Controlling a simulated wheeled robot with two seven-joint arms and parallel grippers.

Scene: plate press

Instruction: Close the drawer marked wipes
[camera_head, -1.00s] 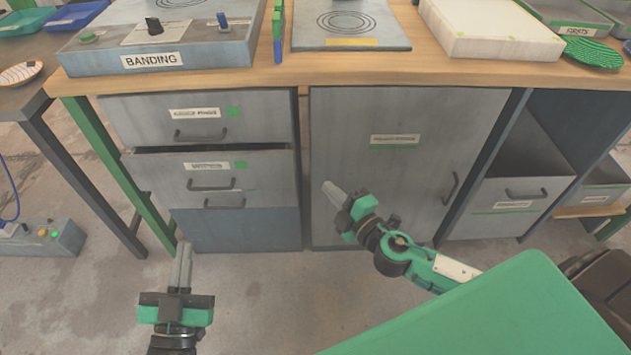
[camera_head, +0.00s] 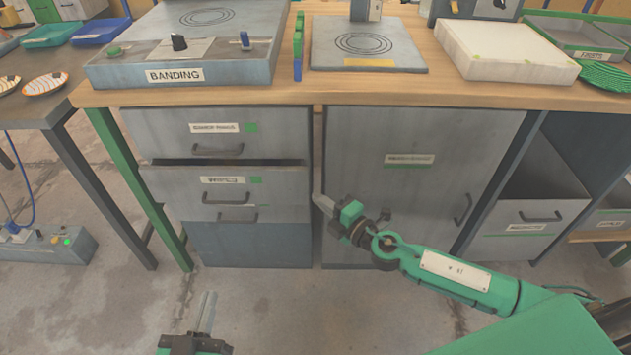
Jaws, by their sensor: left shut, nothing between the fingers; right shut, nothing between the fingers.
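The wipes drawer (camera_head: 270,202) is the second grey drawer in the left cabinet, with a small label that seems to read wipes and a dark bar handle. It stands partly out, with a dark gap above its front. My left gripper (camera_head: 208,300) is shut and empty, low at the bottom of the view, in front of and below the drawer. My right gripper (camera_head: 318,199) is shut and empty, just right of the drawer front, before the edge of the cupboard door. I cannot tell whether it touches anything.
A closed drawer (camera_head: 275,133) sits above the wipes drawer. A cupboard door (camera_head: 415,190) is to the right. The wooden worktop (camera_head: 330,97) overhangs above, with the BANDING unit (camera_head: 180,75) on it. A dark side table (camera_head: 40,112) stands at the left. Floor before the cabinet is clear.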

